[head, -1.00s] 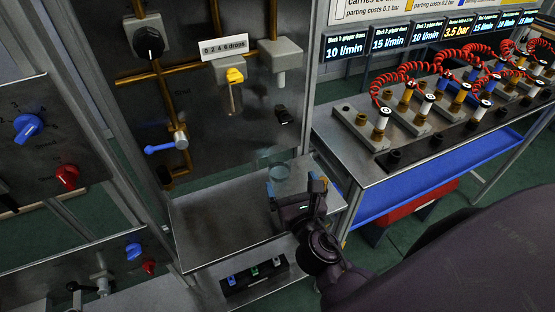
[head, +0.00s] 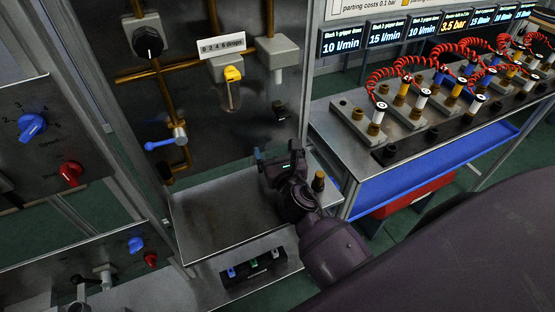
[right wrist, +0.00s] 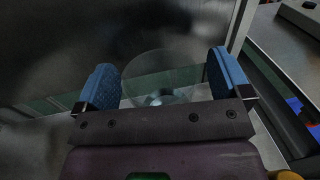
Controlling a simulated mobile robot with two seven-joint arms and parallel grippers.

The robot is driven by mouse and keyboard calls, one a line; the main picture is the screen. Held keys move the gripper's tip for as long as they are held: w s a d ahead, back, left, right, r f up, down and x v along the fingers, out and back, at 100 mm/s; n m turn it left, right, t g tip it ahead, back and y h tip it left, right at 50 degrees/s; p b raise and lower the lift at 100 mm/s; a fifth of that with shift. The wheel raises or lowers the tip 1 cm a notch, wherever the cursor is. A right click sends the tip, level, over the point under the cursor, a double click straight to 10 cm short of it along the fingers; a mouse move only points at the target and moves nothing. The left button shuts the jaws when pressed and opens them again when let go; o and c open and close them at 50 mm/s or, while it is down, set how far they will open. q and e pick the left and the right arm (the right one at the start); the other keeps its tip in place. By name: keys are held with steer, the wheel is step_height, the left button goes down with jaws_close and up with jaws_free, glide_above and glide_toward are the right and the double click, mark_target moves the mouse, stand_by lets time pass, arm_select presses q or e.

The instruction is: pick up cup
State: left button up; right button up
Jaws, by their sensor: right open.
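A clear, see-through cup (right wrist: 150,82) shows in the right wrist view, between the two blue finger pads of my right gripper (right wrist: 162,72). Gaps show at both sides, wider at the right pad. Its outline is faint, and I cannot tell how deep the fingers reach around it. In the head view my right gripper (head: 276,155) is open over the back right of the metal shelf (head: 215,222). I cannot make out the cup there; the gripper seems to cover it. My left gripper is not in view.
A metal panel with brass pipes, a blue lever (head: 160,144) and a yellow-topped drip glass (head: 233,93) rises behind the shelf. A small dark fitting with a brass top (head: 319,182) stands right of my wrist. A bench (head: 400,140) with red coiled hoses is at right.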

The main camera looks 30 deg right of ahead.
steer(key=c, duration=1.1)
steer(key=shift+r, duration=0.1)
